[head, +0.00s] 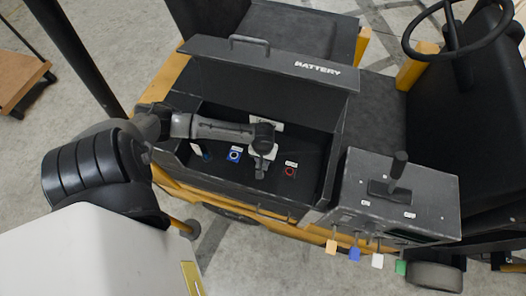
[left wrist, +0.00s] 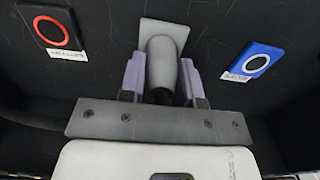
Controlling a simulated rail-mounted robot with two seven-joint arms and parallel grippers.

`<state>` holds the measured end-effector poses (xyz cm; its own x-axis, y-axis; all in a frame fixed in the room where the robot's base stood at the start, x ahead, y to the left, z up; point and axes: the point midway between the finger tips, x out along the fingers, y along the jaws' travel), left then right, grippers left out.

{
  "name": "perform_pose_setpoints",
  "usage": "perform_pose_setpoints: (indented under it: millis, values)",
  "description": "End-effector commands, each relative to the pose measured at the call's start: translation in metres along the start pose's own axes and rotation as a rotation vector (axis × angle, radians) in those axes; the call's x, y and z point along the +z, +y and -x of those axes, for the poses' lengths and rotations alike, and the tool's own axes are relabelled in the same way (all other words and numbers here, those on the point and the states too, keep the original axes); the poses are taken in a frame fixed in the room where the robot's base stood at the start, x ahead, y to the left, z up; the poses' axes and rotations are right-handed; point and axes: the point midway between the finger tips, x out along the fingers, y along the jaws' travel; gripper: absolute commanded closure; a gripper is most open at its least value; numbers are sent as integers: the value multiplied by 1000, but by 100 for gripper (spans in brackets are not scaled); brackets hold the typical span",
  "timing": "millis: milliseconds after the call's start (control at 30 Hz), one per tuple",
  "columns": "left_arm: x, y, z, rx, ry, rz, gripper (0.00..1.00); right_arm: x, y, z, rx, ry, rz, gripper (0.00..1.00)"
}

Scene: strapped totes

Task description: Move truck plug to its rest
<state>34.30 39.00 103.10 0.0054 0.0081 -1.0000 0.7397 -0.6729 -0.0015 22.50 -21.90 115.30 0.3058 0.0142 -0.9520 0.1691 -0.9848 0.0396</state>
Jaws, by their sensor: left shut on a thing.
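My left gripper (head: 261,172) reaches into the open battery compartment (head: 215,110), between a blue-ringed panel (head: 234,155) and a red-ringed panel (head: 290,171). In the left wrist view its two purple-grey fingers (left wrist: 160,88) are shut on a grey rounded plug (left wrist: 161,65), one on each side. The plug's far end lies in front of a light grey plate (left wrist: 165,30); whether it is seated there or apart from it I cannot tell. The red-ringed panel (left wrist: 52,30) is at upper left and the blue-ringed panel (left wrist: 257,62) at right. My right gripper is not in view.
The raised lid marked BATTERY (head: 270,63) stands behind the compartment. A control box (head: 395,195) with a lever is to its right, with several coloured tags (head: 355,254) hanging below. The compartment's front wall (head: 255,203) is close to my arm.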

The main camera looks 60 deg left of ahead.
Motion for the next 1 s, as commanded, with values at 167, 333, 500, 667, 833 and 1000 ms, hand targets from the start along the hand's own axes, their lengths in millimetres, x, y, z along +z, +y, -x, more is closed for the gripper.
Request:
perform_pose_setpoints:
  millis: [167, 333, 500, 667, 833, 1000]
  values:
    - [0, 0, -1, 0, 0, 0, 57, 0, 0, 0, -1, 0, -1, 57]
    - [0, 0, -1, 0, 0, 0, 41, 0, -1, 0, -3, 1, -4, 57]
    - [0, 0, 0, 0, 0, 0, 40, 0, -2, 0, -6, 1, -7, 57]
    - [0, 0, 4, 1, 1, 0, 40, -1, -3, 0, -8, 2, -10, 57]
    - [0, 0, 26, 2, 2, -3, 40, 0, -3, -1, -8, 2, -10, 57]
    - [-1, 0, 60, 1, 3, -3, 40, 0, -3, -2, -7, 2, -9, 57]
